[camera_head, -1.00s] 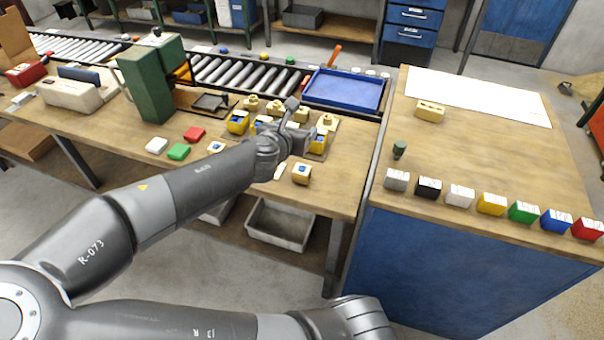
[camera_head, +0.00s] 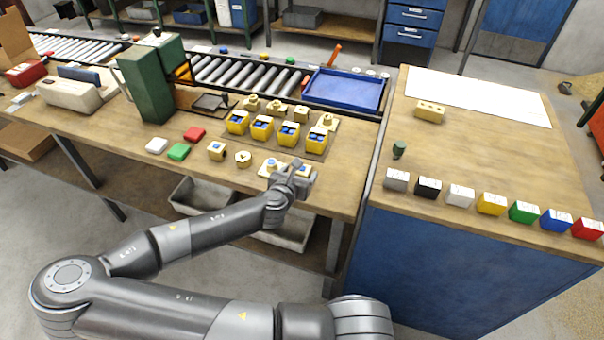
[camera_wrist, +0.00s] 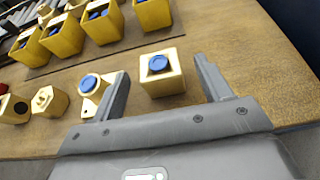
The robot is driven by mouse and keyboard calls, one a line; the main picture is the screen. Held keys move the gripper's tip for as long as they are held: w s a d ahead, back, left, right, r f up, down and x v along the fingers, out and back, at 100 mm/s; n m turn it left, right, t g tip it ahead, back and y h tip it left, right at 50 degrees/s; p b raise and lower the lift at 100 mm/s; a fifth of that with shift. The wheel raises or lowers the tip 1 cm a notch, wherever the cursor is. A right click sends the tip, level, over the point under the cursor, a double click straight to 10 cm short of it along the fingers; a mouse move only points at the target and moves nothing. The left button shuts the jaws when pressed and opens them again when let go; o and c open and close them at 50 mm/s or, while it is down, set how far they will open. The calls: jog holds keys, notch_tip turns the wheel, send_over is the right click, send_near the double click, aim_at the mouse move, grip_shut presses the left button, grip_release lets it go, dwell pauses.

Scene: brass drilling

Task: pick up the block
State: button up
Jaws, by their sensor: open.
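In the wrist view, a pale brass block (camera_wrist: 161,82) with a round blue top stands upright on the wooden table. My gripper (camera_wrist: 162,68) is open, with one finger on each side of the block's near part and a gap on both sides. A second brass piece with a blue round top (camera_wrist: 92,90) lies just outside the left finger. In the head view, my gripper (camera_head: 292,178) is at the table's front edge and mostly hides the block (camera_head: 304,171). The task does not say which block is meant.
Several yellow blocks with blue tops (camera_head: 263,129) stand in a row behind, on a dark mat. More brass pieces (camera_head: 243,158) lie to the left, then red, green and white blocks (camera_head: 178,151). A blue tray (camera_head: 345,90) is at the back. Bare wood lies right of the gripper.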

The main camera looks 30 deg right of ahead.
aim_at(301, 171)
jog(key=x, duration=0.5)
jog(key=shift+c, duration=0.5)
jog(key=c, duration=1.4)
jog(key=shift+r, duration=0.1)
notch_tip(301, 171, up, 10)
jog(key=shift+r, duration=0.1)
